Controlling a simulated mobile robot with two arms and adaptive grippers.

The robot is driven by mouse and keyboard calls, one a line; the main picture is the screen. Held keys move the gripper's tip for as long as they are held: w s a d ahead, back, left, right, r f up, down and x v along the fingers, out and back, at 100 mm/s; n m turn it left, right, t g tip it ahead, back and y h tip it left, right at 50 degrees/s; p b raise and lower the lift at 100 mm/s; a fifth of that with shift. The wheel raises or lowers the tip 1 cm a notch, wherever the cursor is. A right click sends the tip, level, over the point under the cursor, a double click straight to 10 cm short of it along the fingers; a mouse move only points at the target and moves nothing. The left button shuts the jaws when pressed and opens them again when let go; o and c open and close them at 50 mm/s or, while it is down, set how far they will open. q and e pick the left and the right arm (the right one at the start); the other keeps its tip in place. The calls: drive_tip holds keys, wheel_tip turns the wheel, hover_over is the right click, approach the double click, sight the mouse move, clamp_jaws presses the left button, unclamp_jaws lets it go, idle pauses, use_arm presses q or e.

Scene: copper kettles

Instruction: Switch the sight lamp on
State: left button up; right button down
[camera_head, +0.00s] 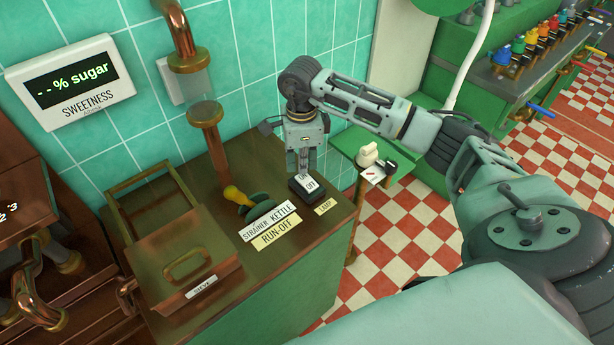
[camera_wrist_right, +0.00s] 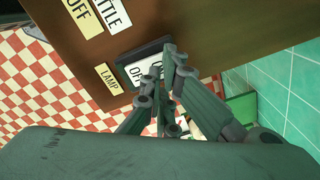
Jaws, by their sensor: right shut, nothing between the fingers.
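The lamp switch (camera_head: 309,187) is a small black block with a white rocker marked OFF and ON. It sits on the brown counter top beside a LAMP label (camera_head: 325,207). In the right wrist view the switch (camera_wrist_right: 131,74) shows partly behind my fingers, with the LAMP label (camera_wrist_right: 108,78) next to it. My right gripper (camera_head: 303,172) is shut and empty, pointing down with its tips at the ON end of the rocker. In the right wrist view the gripper (camera_wrist_right: 171,66) overlaps that end; contact is hard to tell. My left gripper is out of view.
A copper pipe with a glass section (camera_head: 193,86) rises behind. A sieve box (camera_head: 185,265) stands front left. A sweetness display (camera_head: 70,83) hangs on the tiled wall.

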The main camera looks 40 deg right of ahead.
sight(303, 177)
drive_tip(key=shift+f+b, duration=0.95)
drive_tip(key=shift+f, duration=0.2)
idle(1.0)
drive_tip(key=shift+r+p, duration=2.1)
drive_tip(key=shift+r, duration=1.45)
drive_tip(key=shift+s+f, duration=0.1)
